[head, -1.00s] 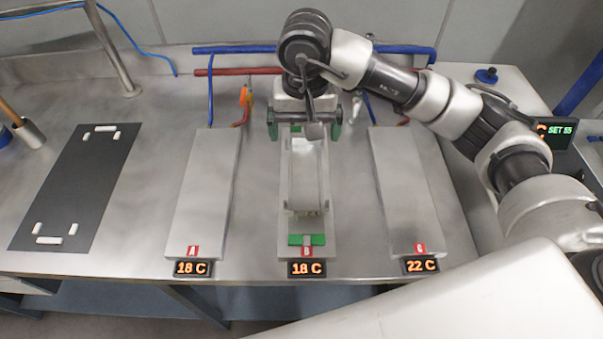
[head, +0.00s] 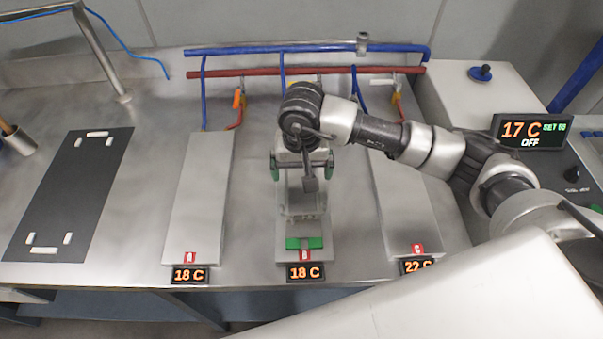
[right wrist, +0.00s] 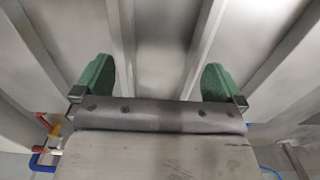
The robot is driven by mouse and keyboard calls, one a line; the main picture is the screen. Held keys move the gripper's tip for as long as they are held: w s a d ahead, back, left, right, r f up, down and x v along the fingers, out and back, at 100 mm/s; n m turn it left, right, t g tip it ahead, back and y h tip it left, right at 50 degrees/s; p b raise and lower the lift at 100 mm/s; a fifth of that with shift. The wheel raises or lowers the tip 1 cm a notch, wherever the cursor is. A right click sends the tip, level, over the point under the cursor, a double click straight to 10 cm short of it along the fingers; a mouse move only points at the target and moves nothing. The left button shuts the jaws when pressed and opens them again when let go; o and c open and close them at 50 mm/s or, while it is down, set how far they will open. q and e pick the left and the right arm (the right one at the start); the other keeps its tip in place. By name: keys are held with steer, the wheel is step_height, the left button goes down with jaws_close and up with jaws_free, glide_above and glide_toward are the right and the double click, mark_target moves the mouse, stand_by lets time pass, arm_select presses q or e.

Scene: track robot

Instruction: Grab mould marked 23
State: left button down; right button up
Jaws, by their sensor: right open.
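A pale grey mould (head: 302,207) lies lengthwise on the middle plate, B (head: 284,240). No number 23 is readable on it. A green piece (head: 312,243) shows at the plate's near end. My right gripper (head: 302,168) is over the far half of plate B and hides part of the mould. Its green fingers are spread apart, one towards each side of the plate. In the right wrist view the open fingers (right wrist: 156,80) have nothing gripped between them; pale grey surfaces with long ridges fill the view beyond. My left gripper is not in view.
Plate A (head: 198,190) and plate C (head: 408,215) flank plate B, both bare where visible. A dark mat (head: 65,195) with white pieces lies at left. Blue (head: 230,51) and red pipes run behind. A display (head: 531,131) reads 17 C, OFF. My arm crosses plate C.

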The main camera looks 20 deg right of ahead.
steer(key=shift+f, duration=0.65)
steer(key=c, duration=1.4)
steer(key=shift+w+r, duration=0.1)
steer(key=shift+r, duration=0.1)
